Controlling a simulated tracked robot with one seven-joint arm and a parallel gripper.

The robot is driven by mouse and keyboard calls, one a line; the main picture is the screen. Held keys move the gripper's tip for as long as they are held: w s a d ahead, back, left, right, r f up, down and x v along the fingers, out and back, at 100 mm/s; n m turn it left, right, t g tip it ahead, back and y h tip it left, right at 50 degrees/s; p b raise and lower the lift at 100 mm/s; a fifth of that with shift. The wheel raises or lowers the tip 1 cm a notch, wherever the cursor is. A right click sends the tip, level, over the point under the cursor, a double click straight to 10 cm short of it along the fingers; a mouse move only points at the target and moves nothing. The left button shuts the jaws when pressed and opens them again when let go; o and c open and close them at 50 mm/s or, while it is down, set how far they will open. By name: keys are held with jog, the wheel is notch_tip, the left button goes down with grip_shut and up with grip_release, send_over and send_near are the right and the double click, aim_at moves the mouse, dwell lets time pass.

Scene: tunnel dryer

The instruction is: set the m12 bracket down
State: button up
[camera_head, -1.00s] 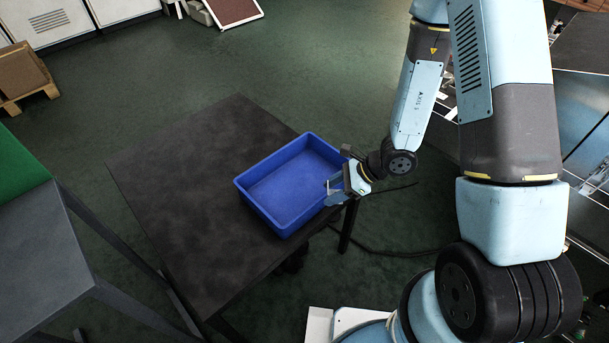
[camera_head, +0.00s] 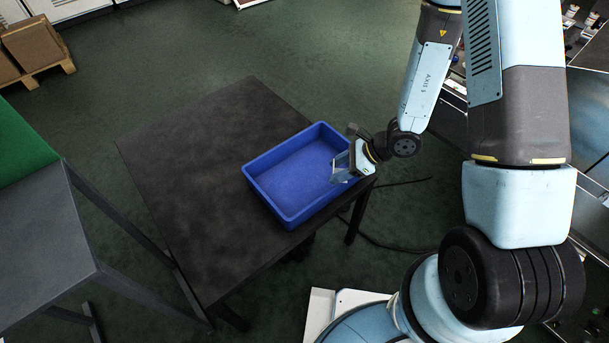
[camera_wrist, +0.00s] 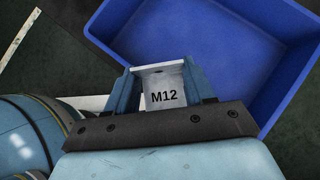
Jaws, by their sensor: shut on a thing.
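The M12 bracket (camera_wrist: 164,88) is a pale metal piece with "M12" printed on it. In the wrist view it sits between the two blue fingers of my gripper (camera_wrist: 162,84), which is shut on it. In the head view my gripper (camera_head: 341,168) is at the right edge of the blue bin (camera_head: 266,200), with its fingertips over the bin's right side. The bracket is too small to make out clearly there. The bin is empty as far as it shows, and its inside also appears beyond the bracket in the wrist view (camera_wrist: 215,50).
The bin stands on a dark table (camera_head: 190,170), whose left part is bare. A grey and green bench (camera_head: 45,230) stands at the left. A cardboard box on a pallet (camera_head: 35,45) is at the far left.

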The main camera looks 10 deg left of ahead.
jog(key=w+a+f, duration=0.2)
jog(key=a+f, duration=0.1)
jog(key=w+a+f, duration=0.2)
jog(key=a, duration=0.1)
jog(key=w+a+f, duration=0.1)
jog(key=a+f, duration=0.2)
jog(key=a, duration=0.1)
jog(key=shift+w+f, duration=0.3)
jog(key=shift+w, duration=0.1)
jog(key=shift+w+a+f, duration=0.1)
jog(key=shift+a+f, duration=0.05)
jog(key=shift+f, duration=0.75)
jog(key=shift+w+a+f, duration=0.1)
jog(key=shift+a+f, duration=0.05)
jog(key=shift+f, duration=0.75)
jog(key=o, duration=1.1)
jog(key=v, duration=1.2)
jog(key=shift+s, duration=0.1)
jog(key=shift+r, duration=0.1)
